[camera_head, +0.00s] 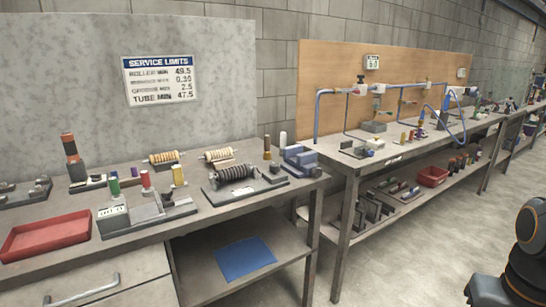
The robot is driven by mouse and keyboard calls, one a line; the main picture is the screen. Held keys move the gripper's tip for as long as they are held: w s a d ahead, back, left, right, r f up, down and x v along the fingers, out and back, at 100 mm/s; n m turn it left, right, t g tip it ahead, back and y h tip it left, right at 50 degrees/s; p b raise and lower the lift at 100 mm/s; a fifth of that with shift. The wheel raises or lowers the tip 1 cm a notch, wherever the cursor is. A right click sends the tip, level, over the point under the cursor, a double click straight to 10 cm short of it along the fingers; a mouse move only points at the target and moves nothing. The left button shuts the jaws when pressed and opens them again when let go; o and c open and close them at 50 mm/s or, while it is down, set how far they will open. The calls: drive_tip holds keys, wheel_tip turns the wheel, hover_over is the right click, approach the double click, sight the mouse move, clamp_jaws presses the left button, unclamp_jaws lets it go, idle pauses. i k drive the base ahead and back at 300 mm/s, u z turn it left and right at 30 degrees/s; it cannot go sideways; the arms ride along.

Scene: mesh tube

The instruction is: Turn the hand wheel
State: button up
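On the back bench, a small dark knob (361,79) stands on top of the blue pipe in front of the wooden panel. It may be the hand wheel, but it is too small to tell. No larger wheel can be made out. A dark link of my arm with an orange ring shows at the right edge. My gripper is not in view, so its state and its distance from the knob are hidden.
The near bench (215,208) holds a red tray (46,236), a dark ribbed roller (234,173) on a base, and blue blocks (300,160). A blue sheet (245,258) lies on its lower shelf. The back bench's shelf holds a red bin (432,176). Open floor lies at the lower right.

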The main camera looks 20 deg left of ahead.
sight(274, 167)
drive_tip(key=u, duration=0.4)
drive_tip(key=i, duration=0.75)
drive_tip(key=u, duration=1.4)
drive_tip(key=i, duration=0.6)
drive_tip(key=u, duration=0.55)
